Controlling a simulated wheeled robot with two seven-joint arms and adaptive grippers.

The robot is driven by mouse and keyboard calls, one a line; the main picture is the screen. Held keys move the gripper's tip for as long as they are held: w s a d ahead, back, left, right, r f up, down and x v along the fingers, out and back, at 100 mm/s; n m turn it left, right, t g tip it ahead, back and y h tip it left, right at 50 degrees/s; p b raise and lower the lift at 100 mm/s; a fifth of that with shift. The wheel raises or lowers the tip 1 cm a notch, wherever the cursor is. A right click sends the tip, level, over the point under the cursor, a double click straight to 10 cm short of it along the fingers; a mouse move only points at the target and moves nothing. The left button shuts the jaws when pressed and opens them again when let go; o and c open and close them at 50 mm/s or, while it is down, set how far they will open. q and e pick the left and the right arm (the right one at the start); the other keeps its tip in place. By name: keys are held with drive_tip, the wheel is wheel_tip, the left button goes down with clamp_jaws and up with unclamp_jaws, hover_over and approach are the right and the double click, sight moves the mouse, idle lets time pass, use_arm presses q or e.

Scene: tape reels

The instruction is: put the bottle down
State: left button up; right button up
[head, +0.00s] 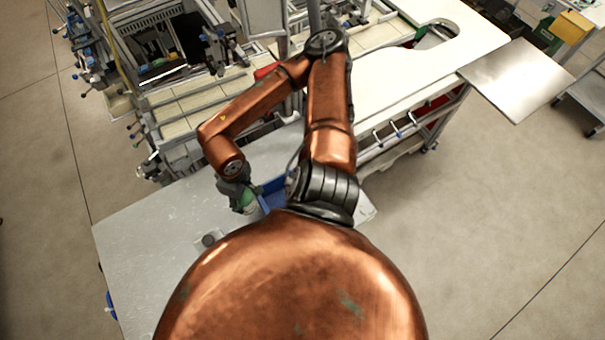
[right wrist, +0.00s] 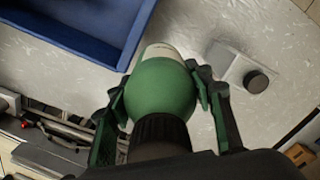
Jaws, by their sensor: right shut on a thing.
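A green bottle (right wrist: 163,90) with a pale label and a dark end is between the fingers of my right gripper (right wrist: 160,86) in the right wrist view. The fingers are shut on it from both sides. In the head view, the bottle (head: 248,201) shows partly under my right gripper (head: 240,193), over the grey table (head: 150,235). I cannot tell whether its base touches the table. My left gripper is not in view.
A blue bin (head: 271,194) is just right of the bottle; its wall also shows in the right wrist view (right wrist: 75,38). A small grey block with a dark knob (head: 208,240) is on the table nearby. The table's left part is clear. Workbench equipment (head: 165,45) stands behind.

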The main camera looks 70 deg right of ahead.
drive_tip(key=s+d+f, duration=0.2)
drive_tip(key=s+d, duration=0.5)
drive_tip(key=s, duration=0.5)
drive_tip(key=shift+a+f+p, duration=0.1)
drive_tip(key=shift+f+p, duration=0.55)
drive_tip(key=shift+f, duration=4.4)
drive_tip(key=shift+f, duration=0.15)
drive_tip(key=o, duration=1.4)
drive_tip(key=shift+c, duration=0.2)
drive_tip(key=shift+o, duration=0.4)
